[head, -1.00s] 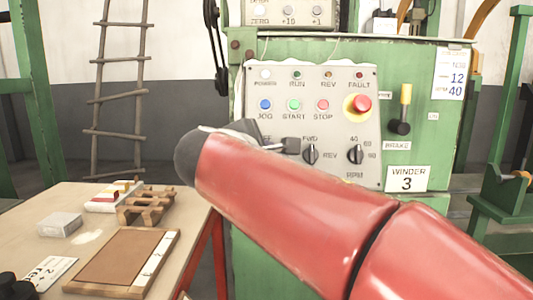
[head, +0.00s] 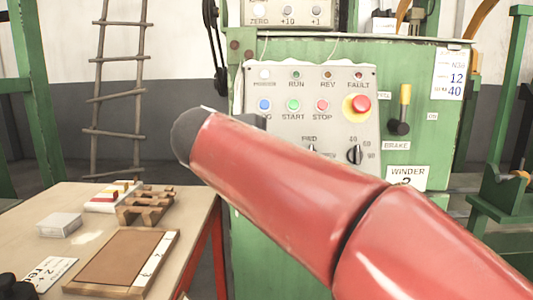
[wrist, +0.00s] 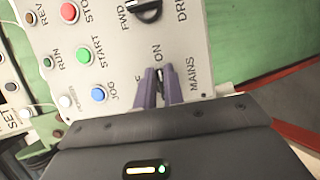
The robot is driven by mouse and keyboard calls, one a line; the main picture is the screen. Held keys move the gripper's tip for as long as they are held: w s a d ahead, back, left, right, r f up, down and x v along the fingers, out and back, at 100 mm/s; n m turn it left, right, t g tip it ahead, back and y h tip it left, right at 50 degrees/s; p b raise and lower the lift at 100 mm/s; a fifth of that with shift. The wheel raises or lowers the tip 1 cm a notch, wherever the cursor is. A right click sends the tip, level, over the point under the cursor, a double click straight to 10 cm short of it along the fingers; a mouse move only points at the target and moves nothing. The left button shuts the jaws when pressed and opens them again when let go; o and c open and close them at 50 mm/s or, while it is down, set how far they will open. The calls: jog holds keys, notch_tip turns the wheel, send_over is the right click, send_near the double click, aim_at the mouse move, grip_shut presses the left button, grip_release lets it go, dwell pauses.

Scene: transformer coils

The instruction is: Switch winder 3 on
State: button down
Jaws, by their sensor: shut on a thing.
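The green machine marked WINDER 3 (head: 275,215) carries a pale control panel (head: 335,95). In the wrist view, the dark mains switch (wrist: 159,74) sits on this panel between the ON and MAINS labels. My gripper (wrist: 160,76) has its two purple fingers shut around the switch knob, lined up towards ON. The OFF label is mostly covered by a finger, and most of the knob is hidden, so its exact angle is hard to tell. The POWER lamp (head: 265,74) looks pale.
Jog, start and stop buttons (head: 322,105) and the red emergency stop (head: 361,104) are close to my arm. The brake lever (head: 401,110) stands to the right. A table (head: 100,238) with blocks and a board is at the left.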

jog(key=c, duration=1.5)
grip_release()
jog(key=shift+s, duration=0.1)
jog(key=v, duration=0.7)
jog(key=shift+s, duration=0.25)
jog(key=shift+a, duration=0.1)
